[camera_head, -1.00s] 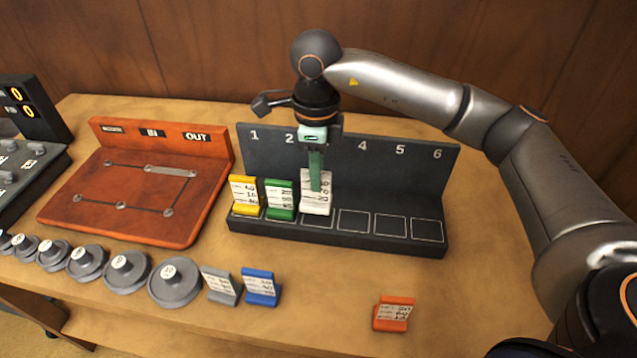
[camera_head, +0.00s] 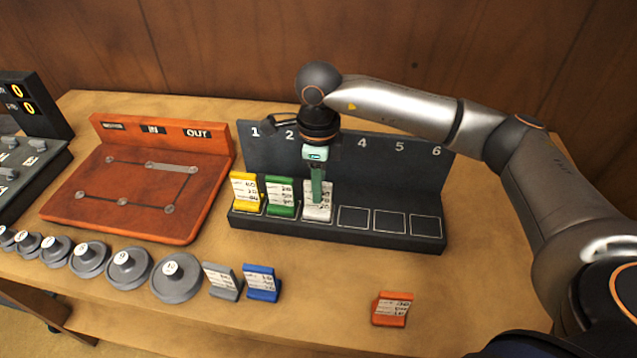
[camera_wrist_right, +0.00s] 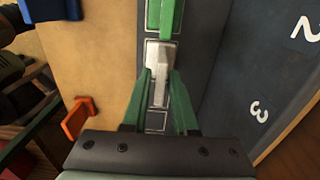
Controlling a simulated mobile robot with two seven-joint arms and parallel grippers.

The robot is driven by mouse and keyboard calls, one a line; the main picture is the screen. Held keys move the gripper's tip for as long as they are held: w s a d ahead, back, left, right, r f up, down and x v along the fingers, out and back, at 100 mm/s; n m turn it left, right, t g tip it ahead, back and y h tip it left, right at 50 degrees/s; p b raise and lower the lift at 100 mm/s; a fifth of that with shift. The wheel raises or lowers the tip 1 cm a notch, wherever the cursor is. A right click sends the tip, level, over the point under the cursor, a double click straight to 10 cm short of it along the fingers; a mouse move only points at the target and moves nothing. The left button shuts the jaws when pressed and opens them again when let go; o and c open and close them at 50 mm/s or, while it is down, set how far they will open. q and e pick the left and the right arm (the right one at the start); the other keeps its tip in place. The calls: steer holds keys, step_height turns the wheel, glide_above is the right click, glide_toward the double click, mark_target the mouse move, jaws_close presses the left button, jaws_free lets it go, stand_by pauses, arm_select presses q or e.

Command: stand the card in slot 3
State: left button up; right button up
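The white card (camera_head: 318,200) stands roughly upright at slot 3 of the dark numbered rack (camera_head: 407,241), to the right of the green card. My right gripper (camera_head: 317,200) reaches down to it from above, with its green fingers at the card. In the right wrist view, the fingers (camera_wrist_right: 160,85) lie on both sides of the white card (camera_wrist_right: 160,55) and appear closed on it. The card's lower edge is at the slot, but I cannot tell if it is fully seated. My left gripper is not in view.
A yellow card (camera_head: 246,190) and a green card (camera_head: 280,196) stand in slots 1 and 2. Slots 4 to 6 are empty. Grey (camera_head: 222,281), blue (camera_head: 262,283) and orange (camera_head: 391,309) cards stand on the table in front. Several round weights (camera_head: 177,277) and a red-brown board (camera_head: 130,195) are left.

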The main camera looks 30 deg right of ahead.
steer(key=shift+o, duration=1)
steer(key=shift+r, duration=0.15)
steer(key=shift+r, duration=0.25)
step_height(320, 180, up, 12)
steer(key=b, duration=0.1)
steer(key=shift+f, duration=0.2)
